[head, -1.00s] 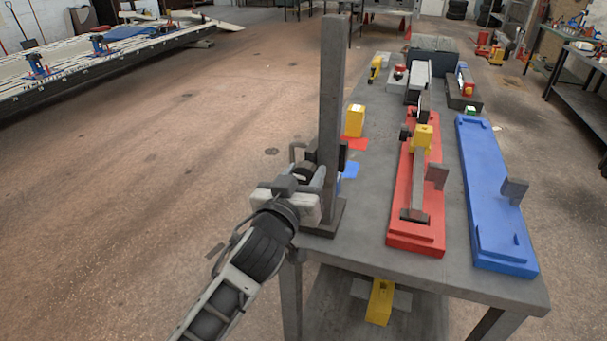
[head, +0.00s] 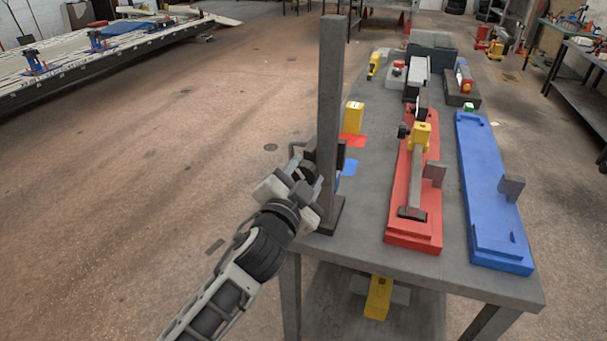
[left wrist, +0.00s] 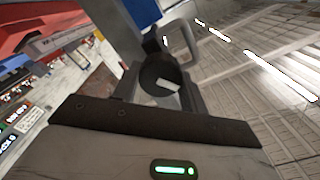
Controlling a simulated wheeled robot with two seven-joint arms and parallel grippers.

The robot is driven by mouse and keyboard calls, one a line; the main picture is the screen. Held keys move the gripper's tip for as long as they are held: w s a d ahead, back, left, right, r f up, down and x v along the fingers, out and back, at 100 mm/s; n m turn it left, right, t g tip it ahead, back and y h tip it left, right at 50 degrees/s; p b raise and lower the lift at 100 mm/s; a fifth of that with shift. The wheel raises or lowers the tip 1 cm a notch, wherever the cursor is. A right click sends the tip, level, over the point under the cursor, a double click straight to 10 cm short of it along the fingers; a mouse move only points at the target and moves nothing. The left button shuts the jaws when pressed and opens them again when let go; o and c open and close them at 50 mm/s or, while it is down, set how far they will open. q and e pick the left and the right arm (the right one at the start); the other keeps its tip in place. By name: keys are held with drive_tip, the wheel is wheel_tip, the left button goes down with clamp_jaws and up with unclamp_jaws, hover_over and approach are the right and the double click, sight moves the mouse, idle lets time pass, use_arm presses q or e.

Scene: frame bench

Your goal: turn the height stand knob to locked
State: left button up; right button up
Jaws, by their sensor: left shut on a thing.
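The height stand (head: 331,110) is a tall grey post on a dark foot at the near left corner of the bench. Its dark round knob (left wrist: 161,77) shows in the left wrist view, with a light mark on its face. My left gripper (head: 306,177) is at the left side of the post, shut on the knob. In the head view the gripper and wrist largely hide the knob. In the left wrist view the gripper body fills the lower part, and the fingers are hard to make out. My right gripper is in neither view.
The grey bench (head: 374,215) holds a red fixture (head: 397,190) and a blue fixture (head: 487,180) to the right. A yellow block (head: 354,117) stands behind the post, near red and blue patches. Open floor (head: 150,190) lies to the left.

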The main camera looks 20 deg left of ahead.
use_arm(q)
drive_tip(key=m, duration=0.3)
drive_tip(key=shift+m, duration=0.4)
drive_tip(key=shift+f+m, duration=0.1)
drive_tip(key=shift+m, duration=1.6)
drive_tip(key=shift+d, duration=0.1)
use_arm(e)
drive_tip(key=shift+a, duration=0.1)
use_arm(q)
drive_tip(key=o, duration=1)
drive_tip(key=s+b, duration=0.3)
drive_tip(key=s, duration=1.3)
drive_tip(key=shift+a, duration=0.3)
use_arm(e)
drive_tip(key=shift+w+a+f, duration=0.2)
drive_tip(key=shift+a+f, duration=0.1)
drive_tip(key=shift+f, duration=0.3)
